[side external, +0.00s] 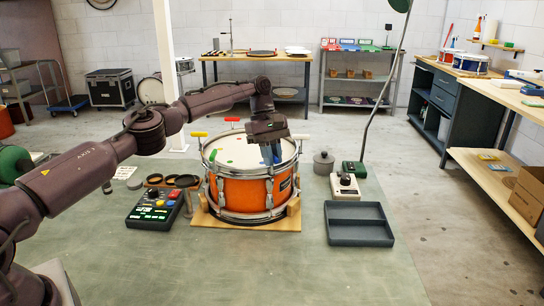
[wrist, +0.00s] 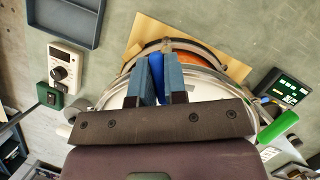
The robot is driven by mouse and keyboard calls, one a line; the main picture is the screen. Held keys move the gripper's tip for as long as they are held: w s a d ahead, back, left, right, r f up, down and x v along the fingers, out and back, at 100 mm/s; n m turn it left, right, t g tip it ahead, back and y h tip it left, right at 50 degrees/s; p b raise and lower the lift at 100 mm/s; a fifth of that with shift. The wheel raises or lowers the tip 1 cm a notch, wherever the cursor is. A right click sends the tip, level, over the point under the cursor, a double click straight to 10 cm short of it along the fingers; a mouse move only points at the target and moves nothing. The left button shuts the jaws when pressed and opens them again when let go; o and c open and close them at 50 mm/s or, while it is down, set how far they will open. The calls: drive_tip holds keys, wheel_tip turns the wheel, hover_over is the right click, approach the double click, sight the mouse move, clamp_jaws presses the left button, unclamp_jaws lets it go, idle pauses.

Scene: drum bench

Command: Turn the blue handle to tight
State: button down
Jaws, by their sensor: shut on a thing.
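An orange snare drum (side external: 237,191) with a chrome rim and a white head sits on a wooden stand (side external: 268,224). My gripper (side external: 271,158) points down at the drum's right front rim. In the wrist view my gripper (wrist: 160,62) has its two grey-blue fingers closed on both sides of the blue handle (wrist: 156,68), at the rim. The lower end of the handle is hidden.
A control box with coloured buttons (side external: 155,207) lies left of the drum. A dark empty tray (side external: 358,222), a white box with a knob (side external: 345,186) and a green lamp base (side external: 354,170) stand to its right. The front of the bench is clear.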

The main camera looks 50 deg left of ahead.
idle(0.4)
drive_tip(key=c, duration=1.2)
unclamp_jaws()
drive_tip(key=shift+o, duration=0.2)
drive_tip(key=shift+r, duration=1.3)
drive_tip(key=s+d+r, duration=0.2)
drive_tip(key=s+r, duration=0.8)
drive_tip(key=s, duration=0.4)
drive_tip(key=shift+r, duration=0.2)
drive_tip(key=shift+o, duration=0.3)
